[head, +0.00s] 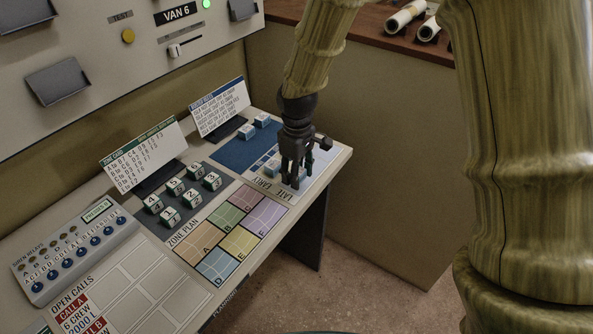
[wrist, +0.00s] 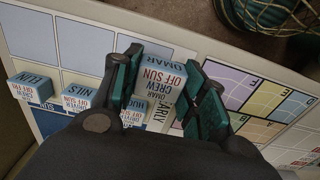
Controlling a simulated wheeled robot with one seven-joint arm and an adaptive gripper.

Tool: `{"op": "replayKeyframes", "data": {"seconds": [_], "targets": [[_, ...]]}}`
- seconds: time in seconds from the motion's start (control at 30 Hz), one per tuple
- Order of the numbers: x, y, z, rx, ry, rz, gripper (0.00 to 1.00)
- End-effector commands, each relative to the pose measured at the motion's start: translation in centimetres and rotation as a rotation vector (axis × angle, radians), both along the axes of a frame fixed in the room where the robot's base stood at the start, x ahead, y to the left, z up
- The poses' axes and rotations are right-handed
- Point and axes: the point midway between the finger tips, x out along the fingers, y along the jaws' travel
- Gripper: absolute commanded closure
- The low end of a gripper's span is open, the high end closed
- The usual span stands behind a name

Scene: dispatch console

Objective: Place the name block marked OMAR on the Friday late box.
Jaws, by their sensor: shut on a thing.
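My gripper (head: 293,180) is over the near end of the roster board (head: 318,166), by its LATE and EARLY labels. In the wrist view my gripper (wrist: 163,75) has its green-padded fingers on both sides of a white and pale-blue block marked OMAR, CREW, OFF SUN (wrist: 162,78). It is shut on this block. The roster board (wrist: 75,52) shows pale boxes, with part of the word EARLY beside the block. My gripper hides part of the board. The Friday label is not readable, and I cannot tell whether the block touches the board.
Blocks marked ELIN (wrist: 30,86) and NILS (wrist: 79,97) and a partly hidden one starting HU (wrist: 133,112) stand beside the boxes. The zone plan (head: 233,228) and several numbered blocks (head: 170,217) lie left of my gripper. Two upright cards (head: 142,157) stand behind.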

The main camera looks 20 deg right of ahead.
Motion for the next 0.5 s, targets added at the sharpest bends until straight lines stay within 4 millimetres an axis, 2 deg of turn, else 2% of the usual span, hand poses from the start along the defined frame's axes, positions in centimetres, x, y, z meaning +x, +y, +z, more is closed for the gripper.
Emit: {"op": "replayKeyframes", "data": {"seconds": [0.1, 0.2, 0.37, 0.5], "targets": [[1.8, -0.4, -0.1, 0.000, 0.000, -0.001, 0.78], [2.7, -0.7, -0.2, 0.000, 0.000, -0.001, 0.78], [3.0, -0.8, -0.5, -0.001, 0.001, 0.000, 0.78], [2.9, -0.8, -1.5, 0.000, 0.004, 0.000, 0.78]]}}
